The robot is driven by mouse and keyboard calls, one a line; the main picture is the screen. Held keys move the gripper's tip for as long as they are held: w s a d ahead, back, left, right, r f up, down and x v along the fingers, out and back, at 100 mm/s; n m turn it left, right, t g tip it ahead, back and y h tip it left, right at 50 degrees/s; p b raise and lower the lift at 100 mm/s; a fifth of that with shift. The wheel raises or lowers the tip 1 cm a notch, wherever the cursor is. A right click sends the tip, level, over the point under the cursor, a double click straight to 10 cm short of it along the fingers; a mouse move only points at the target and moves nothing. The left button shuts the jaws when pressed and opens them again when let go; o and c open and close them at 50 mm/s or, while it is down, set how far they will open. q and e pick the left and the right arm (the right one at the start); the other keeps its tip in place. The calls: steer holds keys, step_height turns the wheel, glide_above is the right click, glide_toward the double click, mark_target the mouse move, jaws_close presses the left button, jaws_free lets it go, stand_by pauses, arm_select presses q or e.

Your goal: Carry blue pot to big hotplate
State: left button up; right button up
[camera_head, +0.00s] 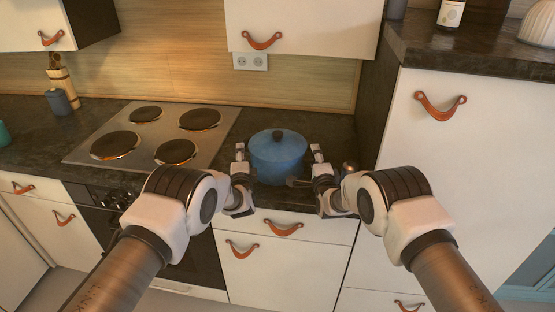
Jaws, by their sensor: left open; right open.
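The blue pot (278,158) stands upright on the dark counter to the right of the hob, with its blue lid and a dark knob on top. The hob (222,143) is a steel plate with several dark round hotplates. A big hotplate (116,145) is at the front left; another large one (200,119) is at the back right. My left gripper (240,163) is open at the pot's left side. My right gripper (317,162) is open at the pot's right side. I cannot tell whether either touches the pot.
A small blue cup (59,102) holding a wooden item stands at the back left of the counter. A tall white cabinet (450,165) closes off the right side. A wall cupboard (302,25) hangs above the pot. A double socket (250,62) is on the wall.

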arm_select(q)
steer(key=w, duration=0.2)
steer(key=shift+w+a+r, duration=0.15)
steer(key=shift+w+r, duration=0.05)
steer(key=shift+w, duration=0.2)
arm_select(e)
steer(key=w, duration=0.2)
steer(key=shift+w+a+r, duration=0.1)
steer(key=shift+w+r, duration=0.1)
steer(key=shift+w, duration=0.2)
arm_select(q)
steer(key=shift+w, duration=0.3)
arm_select(e)
steer(key=shift+w, duration=0.3)
arm_select(q)
steer(key=shift+s, duration=0.1)
jaws_close()
arm_select(e)
steer(key=shift+s, duration=0.1)
jaws_close()
